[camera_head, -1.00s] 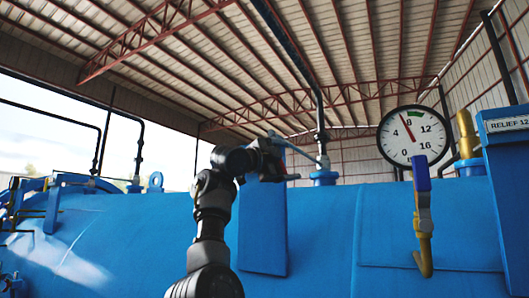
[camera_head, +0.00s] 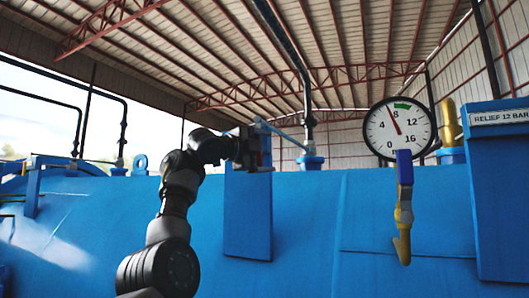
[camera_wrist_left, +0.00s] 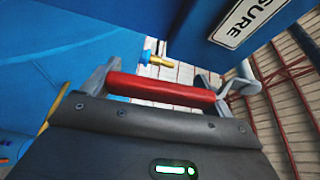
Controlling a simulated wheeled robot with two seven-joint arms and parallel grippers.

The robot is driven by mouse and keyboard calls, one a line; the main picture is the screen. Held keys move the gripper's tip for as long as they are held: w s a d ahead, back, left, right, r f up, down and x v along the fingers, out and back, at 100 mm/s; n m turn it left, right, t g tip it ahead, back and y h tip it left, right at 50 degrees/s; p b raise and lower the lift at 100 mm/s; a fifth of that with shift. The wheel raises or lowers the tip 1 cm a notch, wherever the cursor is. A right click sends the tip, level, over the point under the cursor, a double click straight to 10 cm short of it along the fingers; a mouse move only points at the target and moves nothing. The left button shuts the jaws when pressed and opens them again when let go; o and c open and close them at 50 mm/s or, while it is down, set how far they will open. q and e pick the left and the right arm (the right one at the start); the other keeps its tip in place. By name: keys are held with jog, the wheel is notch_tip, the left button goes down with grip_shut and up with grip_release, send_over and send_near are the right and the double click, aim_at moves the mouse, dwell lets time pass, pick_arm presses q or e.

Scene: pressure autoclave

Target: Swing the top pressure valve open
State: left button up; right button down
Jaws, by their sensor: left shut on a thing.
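My left gripper (camera_head: 252,148) is beside the upper front of the blue tank, left of a vertical pipe. In the left wrist view its fingers (camera_wrist_left: 160,88) are shut on a red bar-like handle (camera_wrist_left: 160,91), which lies across between them. In the head view a thin light-blue lever (camera_head: 280,133) runs from the gripper down to the blue fitting (camera_head: 310,163) at the foot of the dark pipe (camera_head: 308,120). The gripper hides the lever's near end. My right gripper is in neither view.
The blue tank (camera_head: 305,220) fills the lower half. At right are a round gauge (camera_head: 399,130), a blue-handled brass valve (camera_head: 404,200), a brass fitting (camera_head: 450,122) and a panel marked RELIEF (camera_head: 500,190). A blue box (camera_head: 247,220) stands below the gripper.

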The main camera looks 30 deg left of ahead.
pick_arm(q)
jog(key=o, duration=1.1)
jog(key=shift+d+f, duration=0.1)
jog(key=shift+f, duration=0.15)
jog(key=shift+r, duration=0.15)
jog(key=shift+s, duration=0.1)
jog(key=shift+s+b, duration=0.25)
jog(key=shift+b, duration=0.15)
jog(key=shift+b+v, duration=3.1)
jog(key=shift+v, duration=2)
